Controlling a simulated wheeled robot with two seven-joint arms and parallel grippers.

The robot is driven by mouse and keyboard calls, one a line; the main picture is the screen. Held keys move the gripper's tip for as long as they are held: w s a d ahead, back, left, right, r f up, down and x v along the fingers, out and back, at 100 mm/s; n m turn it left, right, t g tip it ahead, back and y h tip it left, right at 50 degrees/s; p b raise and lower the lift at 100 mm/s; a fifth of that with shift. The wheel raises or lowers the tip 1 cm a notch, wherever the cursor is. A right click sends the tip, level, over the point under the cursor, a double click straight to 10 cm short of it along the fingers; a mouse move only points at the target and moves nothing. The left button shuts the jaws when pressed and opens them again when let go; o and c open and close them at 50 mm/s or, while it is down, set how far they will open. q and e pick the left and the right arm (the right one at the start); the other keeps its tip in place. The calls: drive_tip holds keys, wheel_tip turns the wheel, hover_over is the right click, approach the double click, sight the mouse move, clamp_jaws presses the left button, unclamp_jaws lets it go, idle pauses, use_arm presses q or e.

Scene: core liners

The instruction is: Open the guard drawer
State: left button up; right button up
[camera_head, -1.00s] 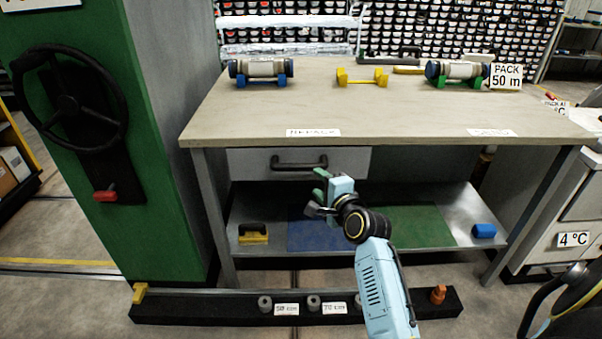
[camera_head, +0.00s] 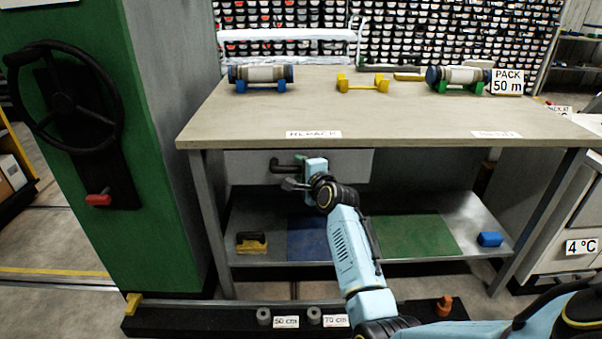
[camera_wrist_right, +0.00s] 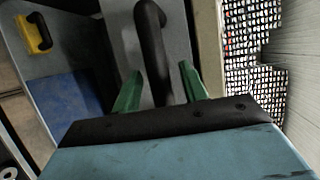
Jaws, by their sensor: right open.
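The guard drawer (camera_head: 245,168) is a pale grey front under the left half of the workbench, and it looks closed. Its dark bar handle (camera_head: 281,167) is partly hidden behind my right gripper (camera_head: 296,170) in the head view. In the right wrist view, the handle (camera_wrist_right: 150,45) runs between the two green fingers of my right gripper (camera_wrist_right: 160,85). The fingers stand apart on either side of the bar, with a gap showing at each side. Whether either finger touches the bar I cannot tell. My left gripper is not in view.
The bench top (camera_head: 400,115) holds two core liners on cradles and an empty yellow cradle (camera_head: 363,83). A lower shelf (camera_head: 375,257) carries a blue mat and a green mat. A green cabinet with a handwheel (camera_head: 65,95) stands left. A black rail (camera_head: 200,322) lies in front.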

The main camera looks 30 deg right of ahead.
clamp_jaws()
idle(0.3)
drive_tip(key=shift+s+a, duration=0.1)
